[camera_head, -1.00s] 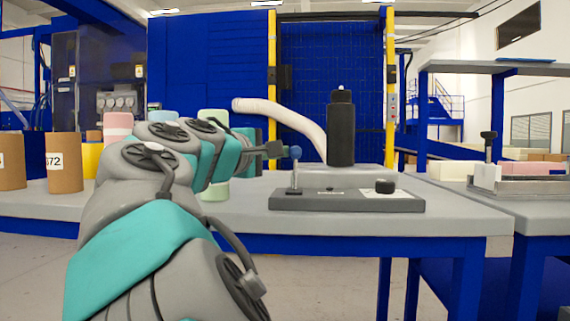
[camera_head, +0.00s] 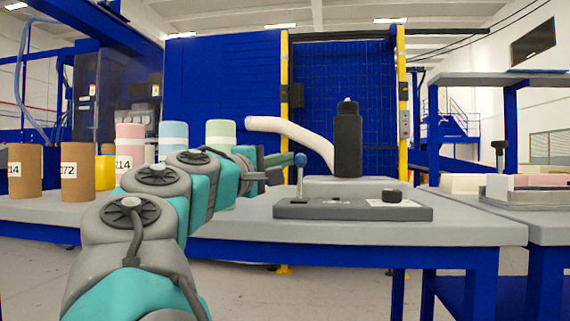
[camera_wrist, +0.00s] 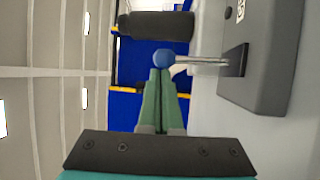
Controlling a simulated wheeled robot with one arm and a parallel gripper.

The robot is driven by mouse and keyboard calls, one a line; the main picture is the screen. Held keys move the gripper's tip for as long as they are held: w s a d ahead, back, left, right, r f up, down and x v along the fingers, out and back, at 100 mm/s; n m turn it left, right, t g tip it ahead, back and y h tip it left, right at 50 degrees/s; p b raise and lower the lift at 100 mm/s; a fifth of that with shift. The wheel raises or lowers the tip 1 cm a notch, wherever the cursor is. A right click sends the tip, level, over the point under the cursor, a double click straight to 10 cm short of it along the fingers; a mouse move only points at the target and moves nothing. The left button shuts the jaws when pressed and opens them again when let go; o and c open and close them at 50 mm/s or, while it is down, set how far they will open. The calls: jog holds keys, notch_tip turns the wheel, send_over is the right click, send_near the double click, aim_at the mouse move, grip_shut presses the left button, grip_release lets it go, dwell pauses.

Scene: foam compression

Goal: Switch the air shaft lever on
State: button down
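In the head view my gripper (camera_head: 290,158) is just left of the knob. I cannot tell whether it touches the knob.
A black cylinder (camera_head: 347,145) stands behind the box, and a black knob (camera_head: 392,196) is on the box's right end. Brown rolls (camera_head: 77,170) and pastel rolls (camera_head: 220,135) stand at the left. Bare grey tabletop (camera_head: 470,228) lies to the right of the box.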

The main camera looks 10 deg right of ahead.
aim_at(297, 162)
jog(key=shift+s+f+h+b, duration=0.15)
jog(key=shift+s+h+b, duration=0.1)
jog(key=shift+h+b, duration=0.05)
jog(key=shift+s+a+f, duration=0.15)
jog(key=shift+s+f, duration=0.1)
jog(key=shift+s, duration=0.6)
dwell(1.7)
jog(key=shift+s+a+f, duration=0.1)
jog(key=shift+s+f, duration=0.25)
jog(key=shift+s, duration=0.1)
dwell(2.3)
